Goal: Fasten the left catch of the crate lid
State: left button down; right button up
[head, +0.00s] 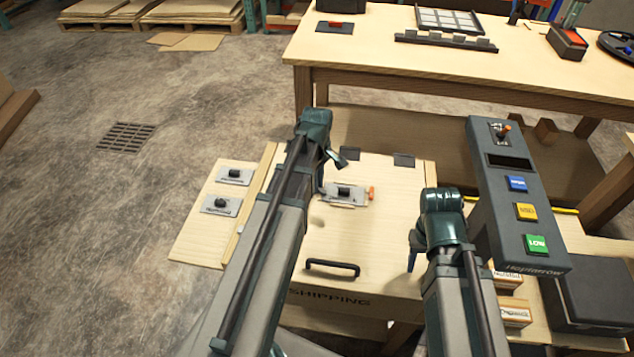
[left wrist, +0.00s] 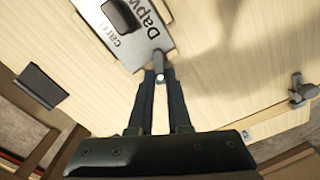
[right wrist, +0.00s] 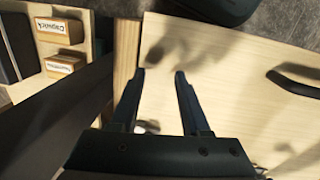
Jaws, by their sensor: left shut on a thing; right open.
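The pale wooden crate lid (head: 385,235) lies flat, marked SHIPPING at the front. A grey metal plate with a dark knob (head: 343,193) is on it. My left gripper (left wrist: 160,78) is shut on a small grey piece at the plate's corner. A grey catch-like fitting (left wrist: 303,92) shows near the lid's edge in the left wrist view; my left arm hides that edge in the head view, and I cannot tell if it is fastened. My right gripper (right wrist: 159,73) is open and empty by the lid's right edge. A small pale fitting (right wrist: 147,126) shows partly behind its fingers.
A black handle (head: 332,267) is on the lid. Two more knobbed plates (head: 235,176) (head: 220,205) lie on the board at left. A console with coloured buttons (head: 516,183) stands at right, near a dark box (head: 590,305). A workbench (head: 400,60) is behind.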

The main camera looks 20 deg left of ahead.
pick_arm(q)
jog(key=n, duration=0.5)
jog(key=shift+n, duration=0.4)
dwell(0.4)
jog(key=c, duration=0.9)
grip_release()
jog(key=shift+o, duration=0.2)
jog(key=shift+r, duration=0.1)
pick_arm(e)
jog(key=shift+r, duration=0.15)
pick_arm(q)
notch_tip(320, 180, up, 14)
jog(key=p, duration=1.3)
jog(key=shift+f+p, duration=0.2)
jog(key=shift+p, duration=0.2)
pick_arm(e)
notch_tip(320, 180, up, 14)
jog(key=shift+f, duration=0.2)
jog(key=shift+f, duration=0.1)
